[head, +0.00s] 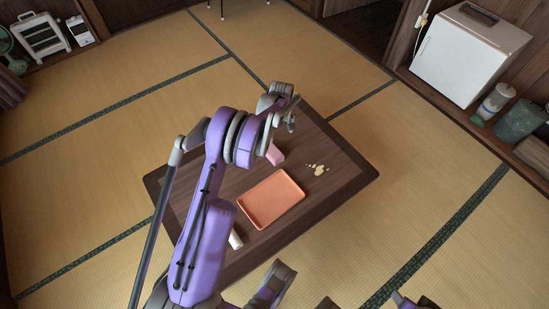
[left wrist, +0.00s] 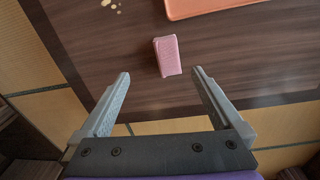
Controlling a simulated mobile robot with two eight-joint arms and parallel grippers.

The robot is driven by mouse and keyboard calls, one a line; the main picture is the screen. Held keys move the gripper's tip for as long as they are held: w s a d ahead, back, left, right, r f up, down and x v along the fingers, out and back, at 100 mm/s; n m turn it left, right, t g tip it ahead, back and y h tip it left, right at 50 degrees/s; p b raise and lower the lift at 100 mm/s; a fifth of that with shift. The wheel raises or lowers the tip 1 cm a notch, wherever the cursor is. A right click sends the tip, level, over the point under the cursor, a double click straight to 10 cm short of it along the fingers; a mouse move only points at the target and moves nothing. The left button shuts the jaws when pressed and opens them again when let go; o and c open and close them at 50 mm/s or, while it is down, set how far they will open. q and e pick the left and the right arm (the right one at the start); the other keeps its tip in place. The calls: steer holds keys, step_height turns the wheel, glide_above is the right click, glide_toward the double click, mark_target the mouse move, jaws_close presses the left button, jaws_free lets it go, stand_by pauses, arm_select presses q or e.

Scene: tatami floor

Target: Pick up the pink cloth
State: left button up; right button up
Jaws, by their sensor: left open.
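The pink cloth (head: 275,154) lies on the low dark wooden table (head: 340,180), just beyond the orange tray, and my left arm partly hides it in the head view. In the left wrist view the pink cloth (left wrist: 167,56) is a small folded block on the table, ahead of and between the fingers. My left gripper (head: 291,112) is at the far edge of the table. In the left wrist view the left gripper (left wrist: 162,75) has its two fingers wide apart with nothing between them. My right gripper cannot be made out in the head view.
An orange tray (head: 270,199) sits on the table, with a pale spill (head: 317,169) to its right. A white rolled item (head: 235,239) lies near the tray's front left, beside my arm. A white fridge (head: 466,54) stands at the back right. Tatami floor around the table is clear.

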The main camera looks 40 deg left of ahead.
arm_select(q)
steer(key=n+b, duration=0.1)
glide_toward(273, 151)
steer(key=shift+d+f+g, duration=0.15)
steer(key=shift+d+g, duration=0.15)
steer(key=shift+d, duration=0.1)
step_height(273, 151, down, 5)
steer(key=shift+f+b, duration=0.2)
steer(key=shift+b, duration=0.4)
steer(key=f, duration=0.3)
steer(key=f+b, duration=0.1)
steer(key=f, duration=0.1)
steer(key=shift+w+a, duration=0.2)
steer(key=shift+a, duration=0.2)
arm_select(e)
steer(key=f, duration=0.4)
steer(key=shift+w+f, duration=0.25)
steer(key=shift+f, duration=0.1)
arm_select(q)
steer(key=shift+r, duration=0.1)
steer(key=shift+c, duration=0.2)
steer(key=c, duration=1.2)
steer(key=shift+c, duration=0.2)
step_height(273, 151, up, 10)
steer(key=shift+p, duration=0.9)
arm_select(e)
step_height(273, 151, up, 2)
steer(key=shift+s+r, duration=0.1)
